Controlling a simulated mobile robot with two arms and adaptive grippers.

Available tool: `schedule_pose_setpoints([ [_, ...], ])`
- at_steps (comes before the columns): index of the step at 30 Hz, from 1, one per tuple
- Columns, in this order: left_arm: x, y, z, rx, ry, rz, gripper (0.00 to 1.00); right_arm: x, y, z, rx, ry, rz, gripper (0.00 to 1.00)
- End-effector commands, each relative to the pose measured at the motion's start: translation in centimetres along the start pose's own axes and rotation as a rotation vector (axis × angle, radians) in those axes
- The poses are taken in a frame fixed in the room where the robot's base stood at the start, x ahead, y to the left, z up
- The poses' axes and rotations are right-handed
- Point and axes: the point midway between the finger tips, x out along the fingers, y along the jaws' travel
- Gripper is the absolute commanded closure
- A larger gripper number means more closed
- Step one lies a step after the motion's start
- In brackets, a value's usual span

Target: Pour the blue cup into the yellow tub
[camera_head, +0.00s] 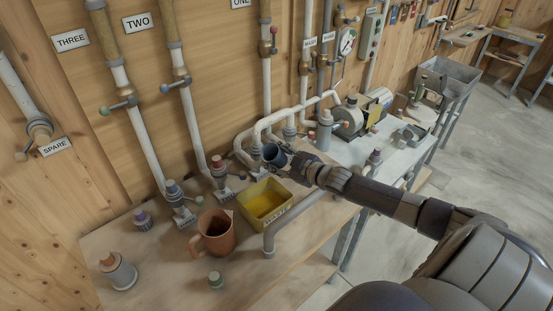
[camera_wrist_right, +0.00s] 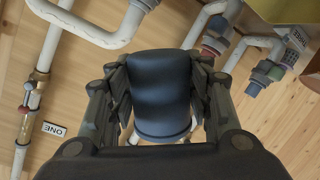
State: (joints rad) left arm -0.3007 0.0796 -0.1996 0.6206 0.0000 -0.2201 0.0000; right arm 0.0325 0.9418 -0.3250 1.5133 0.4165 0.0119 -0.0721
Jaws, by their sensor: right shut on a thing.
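The blue cup (camera_head: 275,157) is held in my right gripper (camera_head: 287,162), above the far side of the yellow tub. It looks tilted to the left in the head view; its contents cannot be made out. In the right wrist view the blue cup (camera_wrist_right: 162,92) sits between both fingers of the right gripper (camera_wrist_right: 162,100), which press on its sides. The yellow tub (camera_head: 287,206) stands on the bench with yellow stuff in its bottom. A corner of a yellow thing, likely the tub, shows at the top right of the wrist view. My left gripper is out of view.
An orange-brown jug (camera_head: 215,234) stands left of the tub. Valves and white pipes (camera_head: 195,125) line the wall behind.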

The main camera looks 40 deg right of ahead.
Motion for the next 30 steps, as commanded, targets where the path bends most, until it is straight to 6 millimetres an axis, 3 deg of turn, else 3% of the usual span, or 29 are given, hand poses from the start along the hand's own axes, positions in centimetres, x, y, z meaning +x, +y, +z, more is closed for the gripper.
schedule_pose_setpoints([
  [6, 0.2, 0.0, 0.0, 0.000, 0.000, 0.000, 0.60, 0.1, -0.2, 0.0, 0.043, 0.010, -0.008, 0.80],
  [18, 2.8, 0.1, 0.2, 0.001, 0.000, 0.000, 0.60, 0.3, -1.7, -1.0, 0.550, 0.134, -0.083, 0.80],
  [30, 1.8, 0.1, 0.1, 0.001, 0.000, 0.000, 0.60, 0.0, -1.2, -2.0, 0.570, 0.139, -0.086, 0.80],
])
